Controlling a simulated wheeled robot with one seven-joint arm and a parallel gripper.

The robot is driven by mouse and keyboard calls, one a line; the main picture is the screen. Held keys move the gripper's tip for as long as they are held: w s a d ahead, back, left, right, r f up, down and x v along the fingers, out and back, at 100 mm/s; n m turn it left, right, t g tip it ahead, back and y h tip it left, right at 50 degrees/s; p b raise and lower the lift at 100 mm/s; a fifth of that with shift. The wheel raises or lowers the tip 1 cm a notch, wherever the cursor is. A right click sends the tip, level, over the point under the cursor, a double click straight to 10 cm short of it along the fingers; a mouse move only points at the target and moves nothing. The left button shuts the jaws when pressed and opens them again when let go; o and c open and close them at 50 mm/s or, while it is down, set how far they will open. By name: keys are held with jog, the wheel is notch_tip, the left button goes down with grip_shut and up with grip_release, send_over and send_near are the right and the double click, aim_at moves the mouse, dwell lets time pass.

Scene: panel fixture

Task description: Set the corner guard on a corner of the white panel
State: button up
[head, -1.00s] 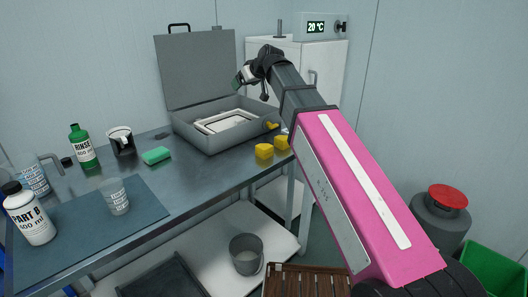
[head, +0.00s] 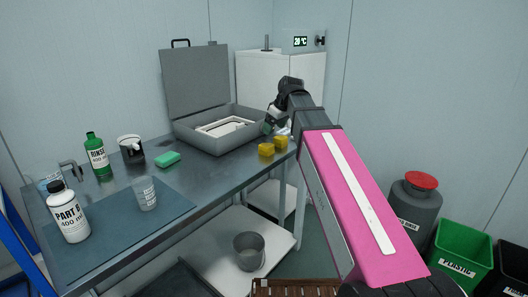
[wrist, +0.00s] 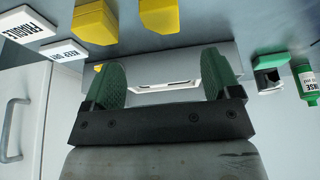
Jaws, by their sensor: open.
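The white panel (head: 226,126) lies inside the open grey case on the bench. In the wrist view it (wrist: 165,87) shows as a white-edged shape beyond the gap between my fingers. Two yellow blocks, apparently corner guards (head: 266,149) (head: 281,142), sit on the bench at the case's front right. They also show large at the top of the wrist view (wrist: 95,22) (wrist: 158,14). A small yellow piece (wrist: 98,68) shows by the left finger, mostly hidden. My gripper (head: 270,124), with green pads, is by the case's right end. In the wrist view it (wrist: 163,82) is open and empty.
The grey case (head: 205,140) has its lid raised at the back. A green sponge (head: 167,159), bottles and cups stand to the left. White FRAGILE (wrist: 26,26) and KEEP DRY (wrist: 64,52) signs show beside the yellow blocks in the wrist view. A white cabinet stands behind.

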aim_at(267, 145)
jog(key=x, duration=0.5)
jog(key=shift+s+x, duration=0.15)
jog(key=shift+x, duration=1.15)
jog(key=shift+s+x, duration=0.15)
jog(key=shift+x, duration=1.2)
jog(key=shift+d, duration=0.1)
jog(key=c, duration=1)
